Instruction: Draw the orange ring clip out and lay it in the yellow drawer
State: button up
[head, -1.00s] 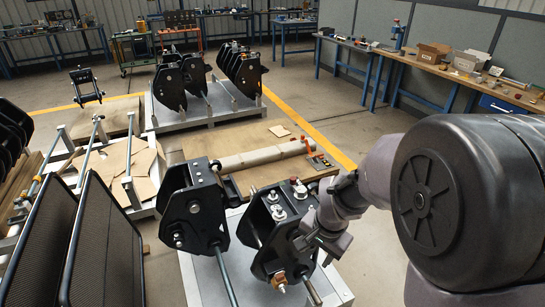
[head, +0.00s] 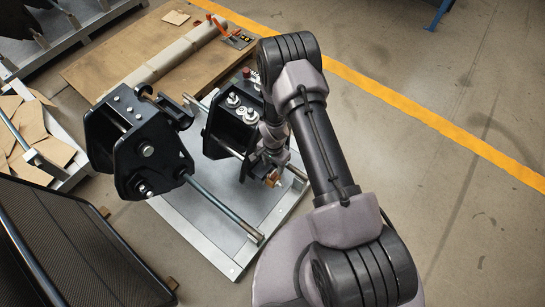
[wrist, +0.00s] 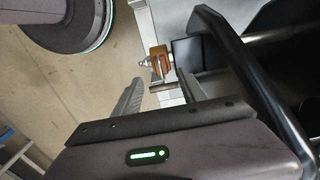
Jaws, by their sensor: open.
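The orange ring clip (wrist: 160,62) shows in the wrist view on a metal pin end beside a black coupler. It is small in the head view (head: 272,179), low on the right-hand black coupler (head: 228,128). My gripper (wrist: 158,88) is open, its two grey fingers pointing toward the clip. The clip appears in line with the gap between the fingertips, seemingly just beyond them; contact cannot be told. In the head view my gripper (head: 268,155) is beside the coupler, partly hidden by my arm. I see no yellow drawer in the current views.
A second black coupler (head: 140,148) stands left on the same grey metal pallet (head: 222,240), with a long rod (head: 222,205) beside it. A dark mesh panel (head: 75,250) is at lower left. A wooden board (head: 90,75) lies behind. The floor at right is clear.

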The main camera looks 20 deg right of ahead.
aim_at(273, 172)
notch_tip(273, 172, down, 7)
jog(key=shift+r+b, duration=0.1)
jog(key=shift+b, duration=0.8)
jog(key=shift+c, duration=0.4)
grip_shut()
